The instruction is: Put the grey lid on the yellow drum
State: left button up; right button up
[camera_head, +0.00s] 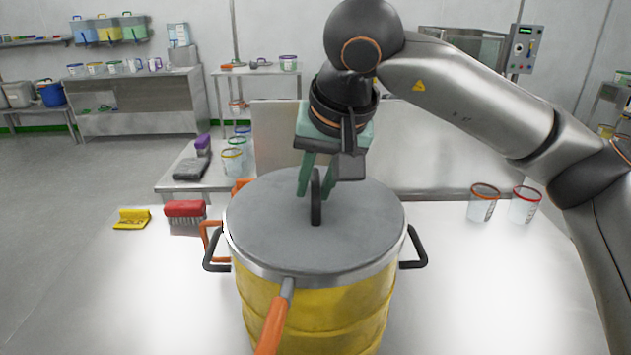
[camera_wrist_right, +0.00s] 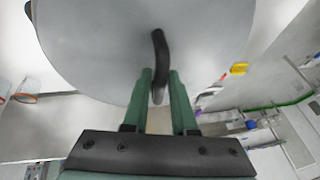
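The grey lid (camera_head: 265,225) lies flat over the top of the yellow drum (camera_head: 335,315), inside a metal rim band. It fills the upper part of the right wrist view (camera_wrist_right: 95,45). A black upright handle (camera_head: 316,208) stands at its middle and also shows in the right wrist view (camera_wrist_right: 159,55). My right gripper (camera_head: 317,188) points down at the handle. Its two green fingers (camera_wrist_right: 162,85) stand apart on either side of the handle, with a gap visible, so it looks open. The left gripper is not in view.
An orange lever (camera_head: 273,325) hangs at the drum's front, with black side handles (camera_head: 414,250). Two clear cups (camera_head: 483,204) stand right. The table's front sides are clear.

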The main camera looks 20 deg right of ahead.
jog(key=o, duration=0.4)
jog(key=v, duration=1.2)
jog(key=shift+s+r+p, duration=0.1)
jog(key=shift+r+p, duration=0.15)
jog(key=shift+p, duration=0.15)
